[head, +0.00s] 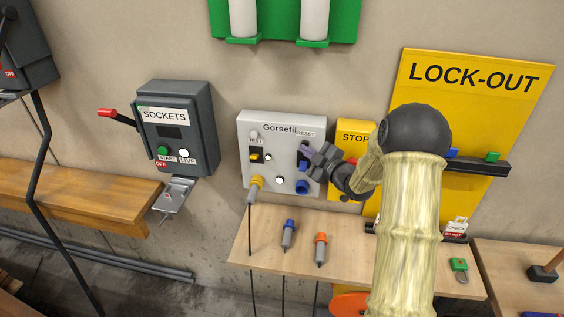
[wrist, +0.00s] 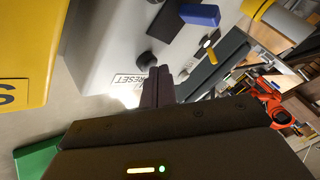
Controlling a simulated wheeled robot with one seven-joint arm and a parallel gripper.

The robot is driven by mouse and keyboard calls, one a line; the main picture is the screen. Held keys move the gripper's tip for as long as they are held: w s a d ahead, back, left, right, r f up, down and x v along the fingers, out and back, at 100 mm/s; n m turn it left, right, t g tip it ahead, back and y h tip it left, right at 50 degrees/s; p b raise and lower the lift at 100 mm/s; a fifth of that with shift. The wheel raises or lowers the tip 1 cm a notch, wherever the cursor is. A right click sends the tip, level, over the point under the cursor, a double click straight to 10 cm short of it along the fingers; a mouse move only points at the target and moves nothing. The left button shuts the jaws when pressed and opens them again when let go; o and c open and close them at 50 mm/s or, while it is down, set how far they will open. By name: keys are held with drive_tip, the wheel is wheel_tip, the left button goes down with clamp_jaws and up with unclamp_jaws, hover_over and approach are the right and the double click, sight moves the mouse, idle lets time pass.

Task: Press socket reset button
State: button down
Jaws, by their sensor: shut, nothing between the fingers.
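The light grey socket box (head: 282,120), labelled Gorsefil, hangs on the wall with TEST and RESET labels. My gripper (head: 305,150) is at its right side, just below the RESET label (head: 306,134), and covers that part of the box. In the wrist view my gripper (wrist: 158,76) shows as two dark fingers, shut together and empty. The RESET label also shows in the wrist view (wrist: 130,79). A dark round button (wrist: 147,60) sits beside it, right at the fingertips. I cannot tell whether the fingers touch it.
A yellow STOP box (head: 354,137) and the LOCK-OUT board (head: 470,100) are close on the right. A dark SOCKETS switch box (head: 178,140) with a red-tipped lever is on the left. A wooden shelf (head: 270,235) below holds a blue plug (head: 289,228) and an orange plug (head: 321,240).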

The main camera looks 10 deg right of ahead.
drive_tip(key=shift+s, duration=0.1)
drive_tip(key=shift+s+a+b, duration=0.2)
drive_tip(key=shift+s+b, duration=0.35)
drive_tip(key=s+b, duration=0.1)
drive_tip(key=s, duration=0.1)
drive_tip(key=s+a+b, duration=0.1)
drive_tip(key=s+b, duration=0.1)
drive_tip(key=s, duration=0.1)
drive_tip(key=shift+s+a+b, duration=0.35)
drive_tip(key=shift+a+b, duration=0.05)
